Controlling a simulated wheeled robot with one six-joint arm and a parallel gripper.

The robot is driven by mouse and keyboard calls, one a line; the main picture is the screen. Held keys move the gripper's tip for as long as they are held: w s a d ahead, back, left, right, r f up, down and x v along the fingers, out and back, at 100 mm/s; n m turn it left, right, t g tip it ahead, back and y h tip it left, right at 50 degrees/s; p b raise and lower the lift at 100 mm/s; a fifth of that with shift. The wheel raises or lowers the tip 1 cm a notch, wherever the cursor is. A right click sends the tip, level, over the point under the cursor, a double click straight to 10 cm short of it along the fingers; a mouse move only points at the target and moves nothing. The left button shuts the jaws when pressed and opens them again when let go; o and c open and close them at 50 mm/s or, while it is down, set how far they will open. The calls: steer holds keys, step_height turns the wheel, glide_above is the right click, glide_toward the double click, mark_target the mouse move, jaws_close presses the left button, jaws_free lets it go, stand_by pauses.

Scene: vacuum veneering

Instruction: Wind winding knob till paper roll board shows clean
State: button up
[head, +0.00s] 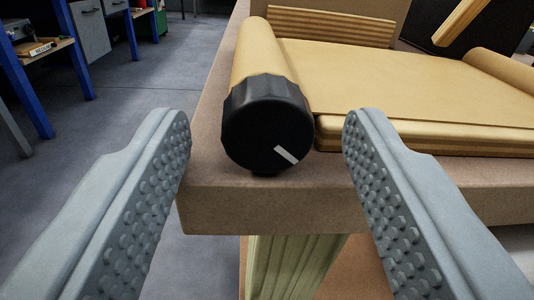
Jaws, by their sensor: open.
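The winding knob (262,128) is black and ribbed, with a white line on its face pointing to the lower right. It sits on the near end of a tan paper roll (259,55) at the table's left edge. Tan paper covers the paper roll board (425,138), whose layered edge shows below the paper (400,80). My gripper (268,135) is open, with one grey studded finger left of the knob and one right of it. Both fingers look apart from the knob, and nothing is between them except the knob farther ahead.
The brown table (300,205) has its front edge just below the knob. A second paper roll (505,70) lies at the right. A wooden bar (460,22) slants at the upper right. Blue-legged benches (85,60) stand at the far left beyond open grey floor.

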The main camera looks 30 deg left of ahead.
steer(key=v, duration=1.7)
steer(key=shift+d+r, duration=0.1)
steer(key=shift+d, duration=0.05)
stand_by(0.3)
